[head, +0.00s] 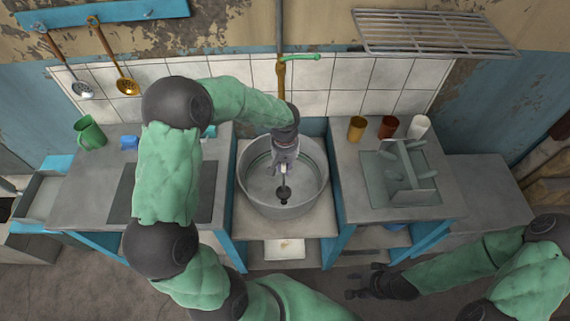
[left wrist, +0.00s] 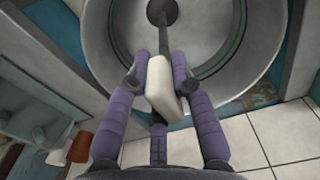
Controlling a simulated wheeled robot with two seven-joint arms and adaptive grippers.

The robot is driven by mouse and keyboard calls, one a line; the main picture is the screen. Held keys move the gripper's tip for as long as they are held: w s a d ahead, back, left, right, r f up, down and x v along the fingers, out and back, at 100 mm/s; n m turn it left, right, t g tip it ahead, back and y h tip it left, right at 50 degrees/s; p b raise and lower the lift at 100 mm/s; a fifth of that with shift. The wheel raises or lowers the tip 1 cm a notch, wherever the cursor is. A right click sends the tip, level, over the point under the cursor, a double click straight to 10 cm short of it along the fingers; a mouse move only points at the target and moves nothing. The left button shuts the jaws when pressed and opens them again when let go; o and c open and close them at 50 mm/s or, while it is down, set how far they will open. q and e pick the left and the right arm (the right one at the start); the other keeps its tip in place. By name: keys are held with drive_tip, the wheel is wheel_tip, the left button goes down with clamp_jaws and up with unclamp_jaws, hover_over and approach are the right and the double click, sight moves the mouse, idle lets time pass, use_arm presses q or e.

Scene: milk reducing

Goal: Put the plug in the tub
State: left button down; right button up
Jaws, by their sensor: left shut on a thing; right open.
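The plug has a white block handle (left wrist: 163,85), a thin dark rod and a round black end (head: 284,202), which also shows at the top of the left wrist view (left wrist: 162,11). My left gripper (head: 284,168) is shut on the white handle, with its purple fingers on either side. The grey metal tub (head: 257,207) stands between two counters. The plug hangs rod-down within the tub's rim in the head view. I cannot tell whether its black end touches the tub's floor. My right gripper (head: 363,281) is open and empty, low down at the lower right.
A pipe with a green handle (head: 303,57) is on the wall behind the tub. A green mug (head: 90,134) is on the left counter. Yellow (head: 356,130), brown (head: 388,127) and white (head: 419,127) cups and a dish rack (head: 402,173) are on the right counter.

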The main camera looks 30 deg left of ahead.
use_arm(q)
drive_tip(key=shift+f+b, duration=2.45)
drive_tip(key=shift+f, duration=1)
drive_tip(key=shift+f+b, duration=0.55)
drive_tip(key=shift+b, duration=0.1)
drive_tip(key=c, duration=1)
unclamp_jaws()
drive_tip(key=o, duration=0.6)
drive_tip(key=shift+o, duration=0.2)
drive_tip(key=shift+r, duration=0.15)
